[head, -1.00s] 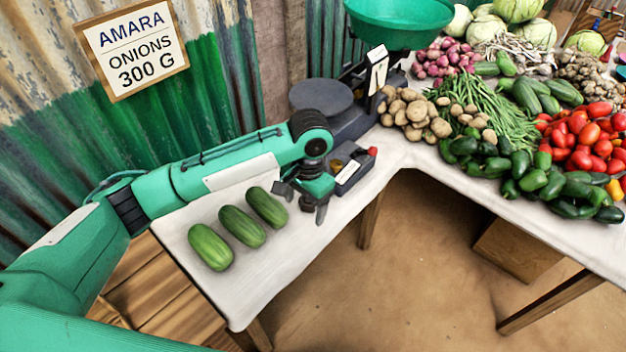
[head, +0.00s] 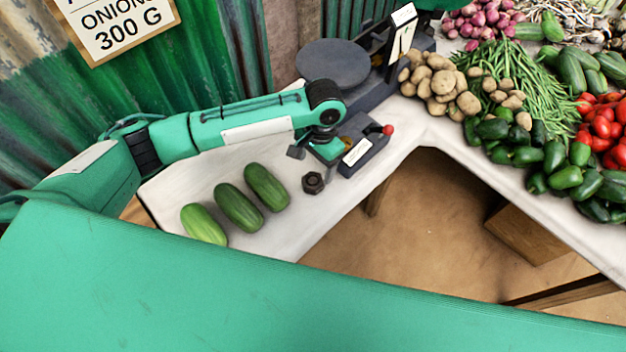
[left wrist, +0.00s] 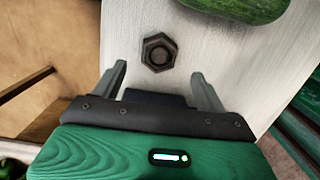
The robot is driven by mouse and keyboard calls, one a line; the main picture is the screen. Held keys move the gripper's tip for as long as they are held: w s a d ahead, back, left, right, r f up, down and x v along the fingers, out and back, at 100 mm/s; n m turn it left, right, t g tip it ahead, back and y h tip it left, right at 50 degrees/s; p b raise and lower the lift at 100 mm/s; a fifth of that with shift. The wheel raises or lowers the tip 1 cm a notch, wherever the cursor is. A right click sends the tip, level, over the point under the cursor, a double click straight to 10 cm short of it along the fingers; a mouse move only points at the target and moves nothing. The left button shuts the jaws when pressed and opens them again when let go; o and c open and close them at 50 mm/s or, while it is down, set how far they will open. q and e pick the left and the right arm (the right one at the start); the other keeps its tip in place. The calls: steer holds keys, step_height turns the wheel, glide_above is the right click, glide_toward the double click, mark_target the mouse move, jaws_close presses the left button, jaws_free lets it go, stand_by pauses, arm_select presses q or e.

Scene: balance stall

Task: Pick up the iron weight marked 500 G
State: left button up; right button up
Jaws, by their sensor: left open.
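A dark hexagonal iron weight (head: 313,182) with a round recess in its top sits on the white table, right of the cucumbers. Its marking is not readable. In the left wrist view the weight (left wrist: 159,52) lies just beyond my left gripper's fingertips, centred between them, with nothing touching it. My left gripper (head: 316,152) is open and empty, just behind the weight in the head view; its two spread fingers (left wrist: 159,72) show clearly in the wrist view. My right gripper is not in view.
Several cucumbers (head: 238,207) lie left of the weight. A dark box with a red knob (head: 362,146) stands close by the gripper on the right. A scale with a round plate (head: 334,64) is behind. Potatoes (head: 440,84) and other vegetables fill the right table.

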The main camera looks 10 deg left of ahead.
mark_target(313, 180)
arm_select(q)
steer(key=shift+s+a+f+p, duration=0.1)
steer(key=shift+s+f+p, duration=0.1)
steer(key=shift+f, duration=1.15)
steer(key=shift+s+a+f+p, duration=0.1)
steer(key=shift+s+f, duration=0.1)
steer(key=shift+f, duration=1.15)
steer(key=c, duration=1.3)
steer(key=shift+r, duration=0.1)
steer(key=shift+c, duration=0.6)
